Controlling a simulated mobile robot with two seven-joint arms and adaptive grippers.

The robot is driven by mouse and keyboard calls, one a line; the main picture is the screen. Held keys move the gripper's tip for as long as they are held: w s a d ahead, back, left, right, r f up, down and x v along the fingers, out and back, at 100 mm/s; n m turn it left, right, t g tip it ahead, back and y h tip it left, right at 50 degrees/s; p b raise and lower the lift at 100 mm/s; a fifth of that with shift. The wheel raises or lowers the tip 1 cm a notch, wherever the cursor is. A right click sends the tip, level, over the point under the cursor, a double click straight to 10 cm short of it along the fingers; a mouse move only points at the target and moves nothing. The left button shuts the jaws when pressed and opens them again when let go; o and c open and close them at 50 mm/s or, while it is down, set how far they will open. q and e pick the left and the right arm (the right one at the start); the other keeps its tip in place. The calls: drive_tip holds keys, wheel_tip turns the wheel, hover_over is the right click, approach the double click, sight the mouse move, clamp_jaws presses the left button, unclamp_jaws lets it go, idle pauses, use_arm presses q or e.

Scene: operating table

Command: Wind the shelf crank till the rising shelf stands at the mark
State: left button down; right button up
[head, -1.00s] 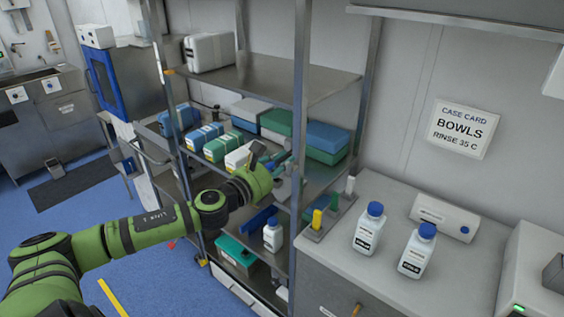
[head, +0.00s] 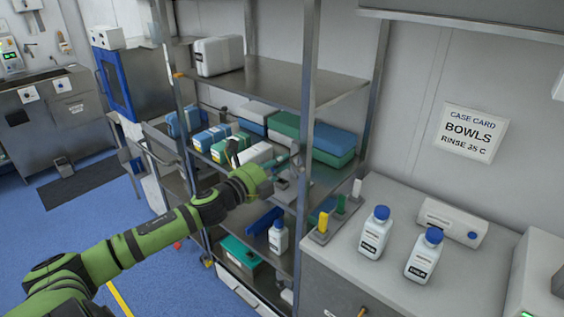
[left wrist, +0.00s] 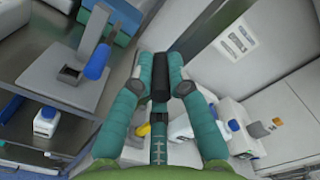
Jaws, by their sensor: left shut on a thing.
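My left gripper (head: 288,163) reaches to the front right post of the metal shelf rack. In the left wrist view its teal fingers (left wrist: 160,78) are closed around a black cylindrical grip (left wrist: 160,85), which looks like the crank handle. The rest of the crank is hidden or too small to make out. The rack has an upper metal shelf (head: 270,82) with a white case on it, and a middle shelf loaded with boxes. I cannot tell which shelf rises. A small orange patch (head: 178,75) on the front left post may be the mark. My right gripper is not in view.
Right of the rack, a grey counter (head: 345,262) carries two blue-capped bottles (head: 375,232) and a stand with coloured pegs (head: 322,228) near the post. A white bottle (head: 278,237) stands on the lower shelf. Blue floor lies open at the left.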

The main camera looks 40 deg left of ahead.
use_arm(q)
drive_tip(key=shift+a+f+n+p, duration=0.15)
drive_tip(key=shift+a+f+n, duration=0.15)
drive_tip(key=shift+n, duration=0.7)
drive_tip(key=shift+a+f+n+p, duration=0.2)
drive_tip(key=shift+f+n, duration=0.15)
drive_tip(key=shift+n, duration=0.65)
drive_tip(key=shift+a+f+n+p, duration=0.15)
drive_tip(key=shift+a+f+n, duration=0.15)
drive_tip(key=shift+n, duration=0.7)
drive_tip(key=shift+f, duration=0.15)
drive_tip(key=c, duration=1.2)
unclamp_jaws()
drive_tip(key=shift+a+f, duration=0.1)
drive_tip(key=s, duration=0.8)
drive_tip(key=s+a, duration=0.1)
drive_tip(key=s, duration=0.3)
